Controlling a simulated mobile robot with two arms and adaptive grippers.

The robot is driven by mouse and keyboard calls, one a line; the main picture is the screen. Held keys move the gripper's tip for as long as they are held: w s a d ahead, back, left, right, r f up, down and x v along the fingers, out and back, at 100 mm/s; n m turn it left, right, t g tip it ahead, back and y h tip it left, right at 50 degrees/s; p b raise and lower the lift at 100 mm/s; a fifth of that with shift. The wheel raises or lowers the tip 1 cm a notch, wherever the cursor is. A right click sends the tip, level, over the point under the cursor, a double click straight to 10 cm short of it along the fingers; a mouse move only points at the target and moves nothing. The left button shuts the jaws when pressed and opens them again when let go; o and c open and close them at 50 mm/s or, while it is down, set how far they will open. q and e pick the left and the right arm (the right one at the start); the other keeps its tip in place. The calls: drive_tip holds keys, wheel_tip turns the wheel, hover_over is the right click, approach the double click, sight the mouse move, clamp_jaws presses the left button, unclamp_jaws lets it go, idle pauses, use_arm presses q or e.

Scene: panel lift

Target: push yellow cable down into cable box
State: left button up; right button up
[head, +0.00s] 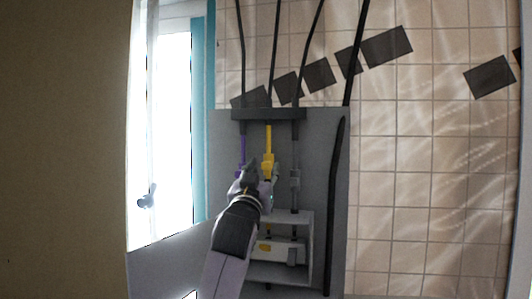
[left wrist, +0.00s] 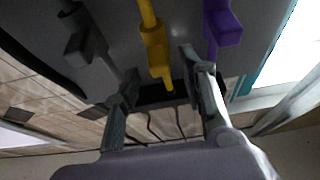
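The yellow cable (head: 268,160) hangs below a dark bar, between a purple cable (head: 242,148) and a grey cable (head: 295,178). Its thicker yellow block also shows in the left wrist view (left wrist: 154,45). My left gripper (head: 260,170) is at the yellow cable and partly covers its lower part in the head view. In the left wrist view its two fingers are spread, one on each side of the yellow cable, with gaps visible. The cable box (head: 308,235) is below the gripper, with a yellow part (head: 264,246) inside it; my arm hides its left side. My right gripper is not in view.
The dark bar (head: 268,114) crosses the grey panel (head: 222,135) at the top, with black cables rising from it. A thick black cable (head: 335,190) hangs on the panel's right side. A bright window (head: 168,130) is at the left. Tiles (head: 430,190) lie to the right.

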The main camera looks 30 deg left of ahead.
sight(265, 167)
use_arm(q)
drive_tip(key=shift+p+x, duration=0.7)
drive_tip(key=shift+x, duration=1.15)
drive_tip(key=shift+c, duration=0.2)
clamp_jaws()
